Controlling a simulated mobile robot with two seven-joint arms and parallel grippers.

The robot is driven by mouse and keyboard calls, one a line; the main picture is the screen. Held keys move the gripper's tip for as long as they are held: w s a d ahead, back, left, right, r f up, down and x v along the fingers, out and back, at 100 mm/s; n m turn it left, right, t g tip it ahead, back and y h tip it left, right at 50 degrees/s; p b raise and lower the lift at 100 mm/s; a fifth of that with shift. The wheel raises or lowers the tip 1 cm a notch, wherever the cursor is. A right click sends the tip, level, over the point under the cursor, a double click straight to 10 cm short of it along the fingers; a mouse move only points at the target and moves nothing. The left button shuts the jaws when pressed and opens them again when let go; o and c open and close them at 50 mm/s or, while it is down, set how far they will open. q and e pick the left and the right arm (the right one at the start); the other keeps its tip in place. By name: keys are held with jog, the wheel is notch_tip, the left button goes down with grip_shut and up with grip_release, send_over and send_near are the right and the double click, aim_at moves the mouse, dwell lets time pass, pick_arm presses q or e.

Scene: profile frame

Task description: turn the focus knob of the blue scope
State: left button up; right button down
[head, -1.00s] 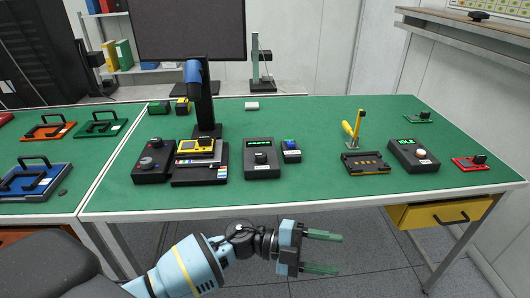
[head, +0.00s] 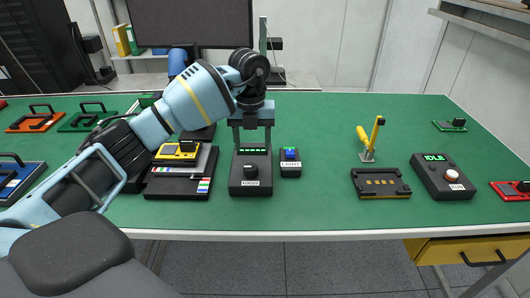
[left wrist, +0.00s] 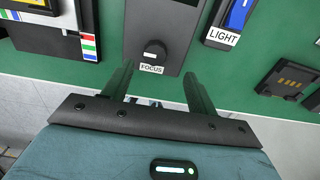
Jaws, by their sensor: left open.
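A black box (head: 237,187) with a green display carries a round black knob (head: 250,171) above a white FOCUS label; the knob also shows in the left wrist view (left wrist: 155,50). The blue scope's head (head: 178,58) shows behind my left arm, which hides much of its stand. My left gripper (head: 252,143) points down over the box, its fingers open and empty. In the left wrist view the fingers (left wrist: 158,80) are spread on either side of the knob's line, apart from the knob. My right gripper is not in view.
A small LIGHT box (head: 290,168) with a blue switch stands just right of the focus box. A yellow meter (head: 178,151) lies on grey units to the left. A yellow-handled clamp (head: 370,142), a dark tray and an IDLE box (head: 440,180) stand farther right. Green table surface is clear between.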

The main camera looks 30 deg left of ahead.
aim_at(251, 167)
pick_arm(q)
jog(key=shift+s+a+r, duration=0.1)
jog(key=shift+a+r, duration=0.15)
jog(key=shift+r, duration=0.05)
jog(key=shift+s, duration=0.4)
jog(key=shift+f, duration=0.3)
jog(key=shift+d+f, duration=0.1)
jog(key=shift+f, duration=3.4)
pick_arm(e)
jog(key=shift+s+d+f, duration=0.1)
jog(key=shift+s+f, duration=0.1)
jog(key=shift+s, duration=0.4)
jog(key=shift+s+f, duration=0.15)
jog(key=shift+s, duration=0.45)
pick_arm(q)
jog(key=c, duration=1)
